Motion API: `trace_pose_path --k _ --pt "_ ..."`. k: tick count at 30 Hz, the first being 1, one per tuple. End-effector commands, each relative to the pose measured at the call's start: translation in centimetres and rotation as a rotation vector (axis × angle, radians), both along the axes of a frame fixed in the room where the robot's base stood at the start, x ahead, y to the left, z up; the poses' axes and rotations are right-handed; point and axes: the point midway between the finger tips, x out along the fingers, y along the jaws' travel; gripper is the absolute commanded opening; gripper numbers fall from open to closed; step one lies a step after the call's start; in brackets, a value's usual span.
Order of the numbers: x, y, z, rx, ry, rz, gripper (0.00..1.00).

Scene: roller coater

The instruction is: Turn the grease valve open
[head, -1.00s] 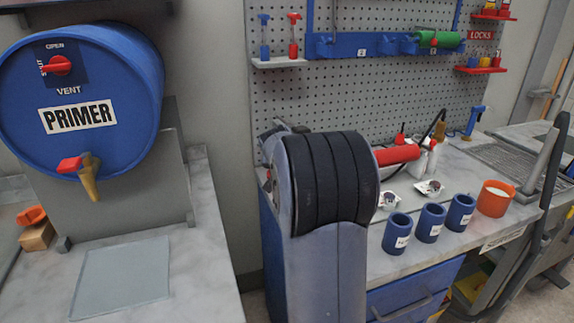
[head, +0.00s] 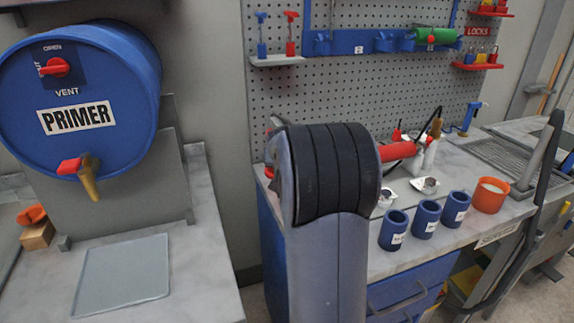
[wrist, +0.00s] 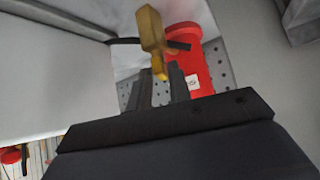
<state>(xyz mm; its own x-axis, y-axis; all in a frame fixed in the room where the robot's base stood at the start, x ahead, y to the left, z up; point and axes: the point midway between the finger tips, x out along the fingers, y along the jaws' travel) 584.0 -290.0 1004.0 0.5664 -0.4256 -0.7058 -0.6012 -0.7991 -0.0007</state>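In the wrist view a brass valve (wrist: 151,34) with a black lever stands in front of a red body (wrist: 190,55) bearing a small white label too small to read. It looks like the grease valve, but I cannot confirm the name. My gripper (wrist: 160,82) has its two dark fingers apart, with the lower brass tip seen near the gap between them. I see no clear grip on it, and contact cannot be told. In the head view my arm hides the gripper, and I cannot make out this valve there.
A blue primer drum (head: 75,85) with a brass tap stands at left above a grey tray (head: 121,275). The right bench holds a red cylinder (head: 398,151), several blue cups (head: 425,219) and an orange cup (head: 490,195). A pegboard (head: 400,85) backs the bench.

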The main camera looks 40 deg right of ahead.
Motion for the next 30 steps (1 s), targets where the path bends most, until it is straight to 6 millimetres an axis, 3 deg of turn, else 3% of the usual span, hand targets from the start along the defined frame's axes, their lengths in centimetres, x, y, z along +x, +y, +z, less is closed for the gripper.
trace_pose_path --k 5,16,30 --pt "0.0 0.0 0.0 0.001 0.001 0.000 0.33" --pt "-0.5 0.4 0.6 0.000 0.000 0.000 0.33" --pt "-4.9 3.7 6.1 -0.001 -0.001 0.000 0.33"
